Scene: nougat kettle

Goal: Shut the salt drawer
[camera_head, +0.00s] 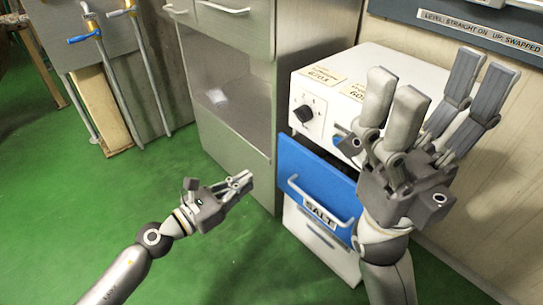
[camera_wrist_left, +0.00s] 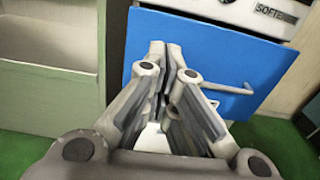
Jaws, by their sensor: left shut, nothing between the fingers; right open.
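The salt drawer (camera_head: 299,204) has a blue front with a white bar handle and a label reading SALT. It stands pulled out from the white cabinet, with a dark gap behind the top of its front. The blue front (camera_wrist_left: 215,50) also fills the middle of the left wrist view. My left gripper (camera_head: 243,182) is shut and empty, to the left of the drawer front and apart from it in the head view. My right gripper (camera_head: 430,100) is open and empty, raised in front of the white cabinet, and hides part of its right side and the drawer's right edge.
The white cabinet (camera_head: 366,62) has a black knob (camera_head: 303,113) above the drawer and another white drawer (camera_head: 315,235) below. A grey metal cabinet (camera_head: 234,90) with an open recess stands to the left. Green floor (camera_head: 60,200) is clear at left. Pipes with a blue handle (camera_head: 84,38) stand at far left.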

